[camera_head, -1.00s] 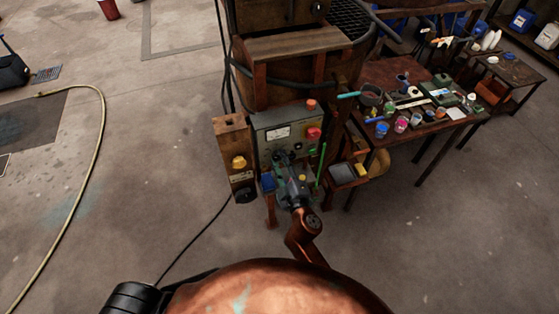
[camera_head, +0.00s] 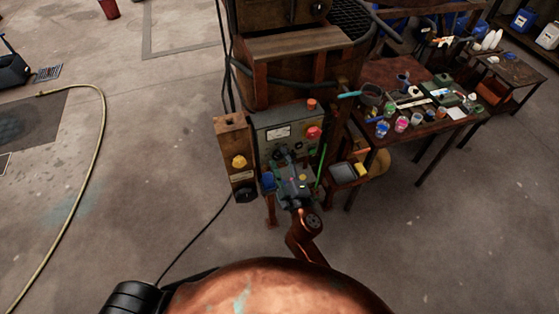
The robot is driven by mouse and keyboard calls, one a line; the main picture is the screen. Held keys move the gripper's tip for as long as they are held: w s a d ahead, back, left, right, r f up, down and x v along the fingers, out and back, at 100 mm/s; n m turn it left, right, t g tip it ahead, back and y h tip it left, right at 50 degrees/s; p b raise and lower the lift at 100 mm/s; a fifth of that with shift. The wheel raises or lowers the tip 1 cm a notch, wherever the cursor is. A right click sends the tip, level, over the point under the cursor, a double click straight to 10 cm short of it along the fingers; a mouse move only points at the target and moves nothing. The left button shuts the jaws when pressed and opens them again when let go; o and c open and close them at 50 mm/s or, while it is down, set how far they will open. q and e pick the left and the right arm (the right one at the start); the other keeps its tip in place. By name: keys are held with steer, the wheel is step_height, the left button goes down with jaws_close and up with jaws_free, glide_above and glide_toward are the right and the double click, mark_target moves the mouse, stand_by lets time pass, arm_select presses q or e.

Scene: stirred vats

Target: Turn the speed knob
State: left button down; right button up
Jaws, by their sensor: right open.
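The grey control panel (camera_head: 272,120) is on the front of the vat stand. It carries a pale meter (camera_head: 277,132), a red button (camera_head: 313,132) and a green button (camera_head: 311,149). My right gripper (camera_head: 284,158) is open in front of the panel's lower middle, fingers pointing at it. A dark knob shape shows at its fingertips, partly hidden, and I cannot tell whether they touch it. I cannot make out which control is the speed knob. My left gripper is out of view.
A small shelf with a yellow item (camera_head: 361,169) is at right. A cluttered table (camera_head: 459,125) stands further right. A hose (camera_head: 98,150) lies on open floor at left.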

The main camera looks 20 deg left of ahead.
steer(key=shift+d, duration=0.1)
steer(key=v, duration=1.1)
steer(key=shift+s+d, duration=0.2)
steer(key=shift+s, duration=0.15)
